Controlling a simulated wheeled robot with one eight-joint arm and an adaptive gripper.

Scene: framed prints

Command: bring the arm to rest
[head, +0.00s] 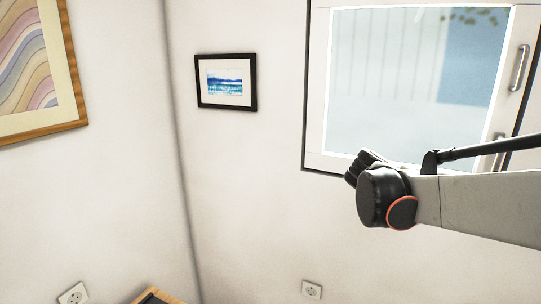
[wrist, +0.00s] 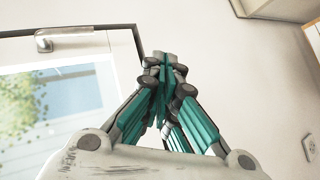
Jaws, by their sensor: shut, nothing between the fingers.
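My gripper (wrist: 166,75) shows in the wrist view with its teal-sided fingers drawn together at the tips. It is shut and holds nothing. It points toward a bare stretch of white wall beside the window. In the head view my arm reaches in from the right edge, in front of the wall and the lower part of the window. The gripper itself cannot be made out in the head view.
A white-framed window (head: 410,80) with a metal handle (head: 519,68) is behind my arm. A small black-framed print (head: 226,82) and a larger wood-framed print (head: 30,65) hang left. Wall sockets (head: 312,289) (head: 73,294) sit low. A wooden furniture corner (head: 157,296) shows at the bottom.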

